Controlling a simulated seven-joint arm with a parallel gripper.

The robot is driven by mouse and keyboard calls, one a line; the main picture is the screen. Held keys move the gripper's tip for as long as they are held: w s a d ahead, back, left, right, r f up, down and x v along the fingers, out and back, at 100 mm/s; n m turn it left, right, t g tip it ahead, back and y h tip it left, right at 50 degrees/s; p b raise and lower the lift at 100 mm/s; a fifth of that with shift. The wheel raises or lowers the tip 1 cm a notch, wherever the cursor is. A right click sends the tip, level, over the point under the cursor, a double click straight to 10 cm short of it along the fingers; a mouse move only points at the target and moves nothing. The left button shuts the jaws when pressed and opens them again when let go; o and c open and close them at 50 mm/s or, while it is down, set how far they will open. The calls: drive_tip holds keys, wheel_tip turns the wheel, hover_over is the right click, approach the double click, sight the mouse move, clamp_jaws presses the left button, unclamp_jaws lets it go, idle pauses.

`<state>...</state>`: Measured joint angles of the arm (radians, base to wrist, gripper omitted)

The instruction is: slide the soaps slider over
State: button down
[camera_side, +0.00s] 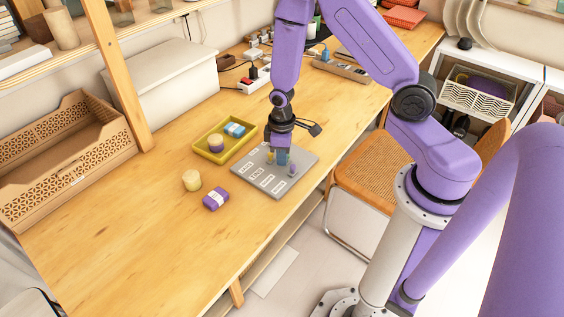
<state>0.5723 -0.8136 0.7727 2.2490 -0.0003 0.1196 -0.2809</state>
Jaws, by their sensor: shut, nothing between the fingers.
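A grey slider panel (262,183) lies on the wooden table, with several white labels too small to read. Small knobs stand along its far right part: a yellow one (269,157) and a purple one (292,170). My gripper (282,160) points down over the panel, between these knobs. Its fingers are shut, and a blue-grey shape at their tips may be another knob or the fingers themselves. I cannot tell which knob belongs to the soaps label, nor whether the fingertips touch one.
A yellow tray (207,155) left of the panel holds a blue wrapped bar (235,129) and a round purple-and-cream item (216,143). A cream cylinder (191,180) and a purple wrapped bar (215,200) lie nearby. The table's front left is clear.

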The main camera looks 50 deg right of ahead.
sight(289, 159)
drive_tip(key=shift+d, duration=1.75)
drive_tip(key=shift+a, duration=0.1)
drive_tip(key=shift+a+r, duration=0.1)
drive_tip(key=shift+a, duration=0.25)
drive_tip(key=shift+r, duration=3.4)
